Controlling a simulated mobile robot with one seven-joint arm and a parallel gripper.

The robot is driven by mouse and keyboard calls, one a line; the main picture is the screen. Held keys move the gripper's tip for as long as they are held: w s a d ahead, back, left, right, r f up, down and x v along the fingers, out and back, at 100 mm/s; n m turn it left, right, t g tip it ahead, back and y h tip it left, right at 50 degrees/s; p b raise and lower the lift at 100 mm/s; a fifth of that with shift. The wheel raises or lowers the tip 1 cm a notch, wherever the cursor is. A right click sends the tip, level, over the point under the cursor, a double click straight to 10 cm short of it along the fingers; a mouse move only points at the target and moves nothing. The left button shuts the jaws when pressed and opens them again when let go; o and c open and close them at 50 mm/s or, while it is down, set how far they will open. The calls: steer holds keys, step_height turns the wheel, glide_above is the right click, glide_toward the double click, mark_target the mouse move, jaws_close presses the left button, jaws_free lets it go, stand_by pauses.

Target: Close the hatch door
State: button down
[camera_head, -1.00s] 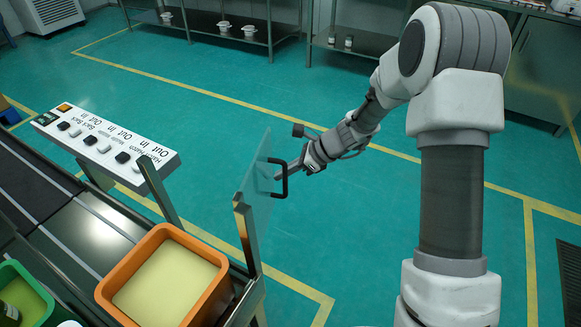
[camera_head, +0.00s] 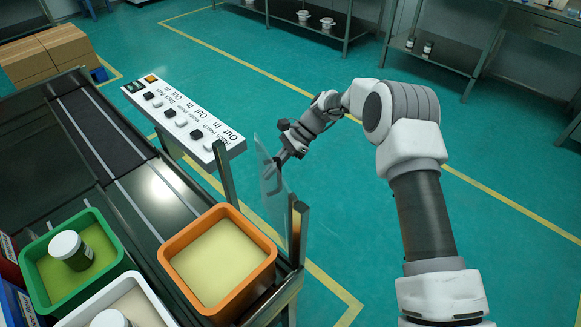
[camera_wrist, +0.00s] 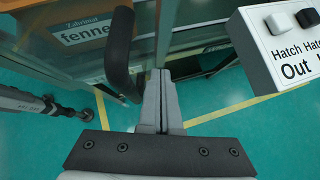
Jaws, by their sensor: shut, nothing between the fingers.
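The hatch door (camera_head: 267,178) is a clear panel at the right end of the machine, joined at the near post (camera_head: 297,232). It stands ajar, its far edge apart from the post under the control box. Its black handle shows in the wrist view (camera_wrist: 120,50), on the outer face. My gripper (camera_head: 283,158) is at the outer side of the door by the handle. In the wrist view the fingers (camera_wrist: 158,88) are shut and empty, just right of the handle. I cannot tell whether they touch the door.
A white control box (camera_head: 185,122) with labelled buttons stands left of the door. An orange bin (camera_head: 195,290) sits on the machine just inside, with a green bin (camera_head: 45,290) and a white bin (camera_head: 150,310) further left.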

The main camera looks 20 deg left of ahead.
steer(key=shift+s+a+n+g+h, duration=0.4)
steer(key=shift+s+a+n, duration=0.3)
steer(key=shift+s+a, duration=0.3)
steer(key=shift+s+a+n+g+h, duration=0.4)
steer(key=shift+s+a+n, duration=0.35)
steer(key=shift+a, duration=0.3)
steer(key=shift+s, duration=0.1)
steer(key=v, duration=1.2)
steer(key=shift+p, duration=0.35)
